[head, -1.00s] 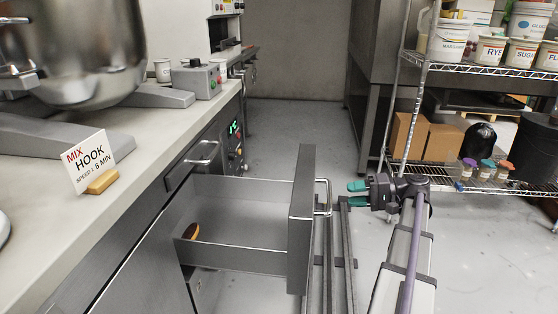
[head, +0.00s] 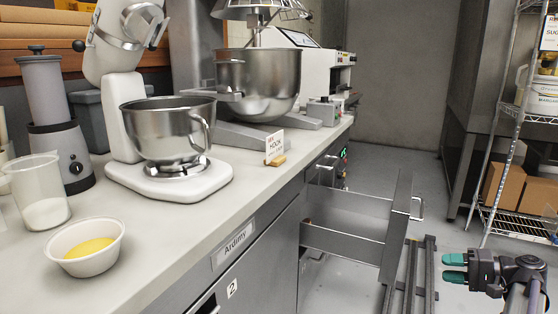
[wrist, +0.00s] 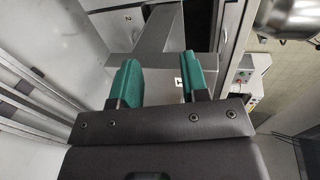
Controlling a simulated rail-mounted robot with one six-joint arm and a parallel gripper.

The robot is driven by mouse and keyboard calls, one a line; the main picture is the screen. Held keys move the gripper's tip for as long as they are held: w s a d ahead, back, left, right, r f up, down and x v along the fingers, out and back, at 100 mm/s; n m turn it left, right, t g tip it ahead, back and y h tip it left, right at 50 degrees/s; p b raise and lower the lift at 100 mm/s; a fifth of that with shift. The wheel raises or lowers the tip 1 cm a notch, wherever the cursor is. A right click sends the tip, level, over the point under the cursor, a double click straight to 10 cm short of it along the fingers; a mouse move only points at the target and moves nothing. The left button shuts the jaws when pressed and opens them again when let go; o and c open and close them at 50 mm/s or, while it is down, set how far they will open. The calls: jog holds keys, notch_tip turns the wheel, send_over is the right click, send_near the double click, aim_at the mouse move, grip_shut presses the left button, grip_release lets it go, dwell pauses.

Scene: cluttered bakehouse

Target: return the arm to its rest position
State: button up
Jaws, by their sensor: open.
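My gripper (head: 454,268) has teal fingers and is at the lower right of the head view, over the aisle floor. It is to the right of the open drawer (head: 350,246) and nearer to me than the drawer front. In the wrist view the two teal fingers of my gripper (wrist: 158,82) stand apart with nothing between them. Grey cabinet metal shows beyond them. Most of my arm is outside the head view.
The drawer sticks out from under the counter (head: 225,205) into the aisle. On the counter stand a white stand mixer (head: 168,178), a bowl with yellow contents (head: 88,247) and a beaker (head: 40,190). A wire shelf (head: 518,115) is at right. The aisle floor behind is clear.

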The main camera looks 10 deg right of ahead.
jog(key=a+f+g+h, duration=0.6)
jog(key=a+f+h, duration=0.1)
jog(key=a+f, duration=0.45)
jog(key=s+a+f+n+g+h, duration=0.1)
jog(key=a+n+g+h, duration=0.2)
jog(key=a, duration=0.8)
jog(key=s+a+f+n+h, duration=0.15)
jog(key=a+n, duration=0.25)
jog(key=a, duration=0.8)
notch_tip(320, 180, up, 39)
jog(key=a+p, duration=0.1)
jog(key=p, duration=3.7)
jog(key=shift+a+n+h, duration=0.25)
jog(key=shift+n+h, duration=0.05)
jog(key=shift+h, duration=0.05)
